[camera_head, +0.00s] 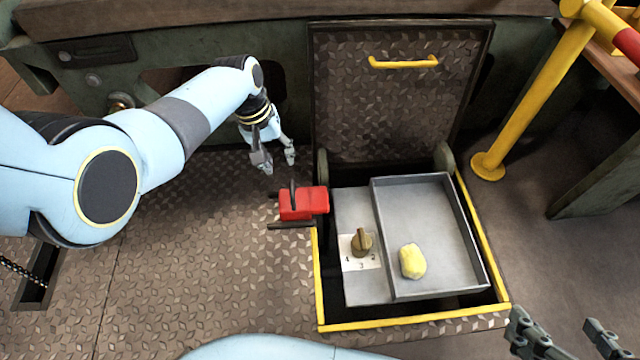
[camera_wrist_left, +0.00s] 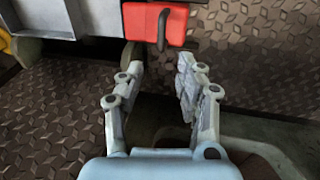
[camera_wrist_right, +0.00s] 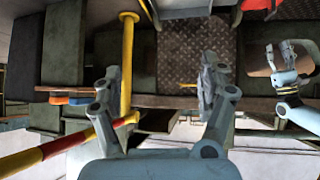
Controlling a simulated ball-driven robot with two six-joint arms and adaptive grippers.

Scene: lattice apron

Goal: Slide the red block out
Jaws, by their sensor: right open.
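The red block (camera_head: 303,204) with an upright dark handle sits at the left edge of the yellow-rimmed floor opening, between dark rails. In the left wrist view the red block (camera_wrist_left: 154,22) is at the top, beyond the fingertips. My left gripper (camera_head: 276,166) is open and empty, above and a little left of the block in the head view, apart from it. It also shows open in the left wrist view (camera_wrist_left: 160,72). My right gripper (camera_head: 565,335) is open and empty at the lower right, away from the block.
A grey tray (camera_head: 443,282) holding a yellow lump (camera_head: 412,261) lies in the opening. Beside it is a knob (camera_head: 361,241) on a numbered plate. The raised hatch lid (camera_head: 390,115) stands behind. A yellow post (camera_head: 524,97) rises at right. The patterned floor (camera_head: 190,265) at left is clear.

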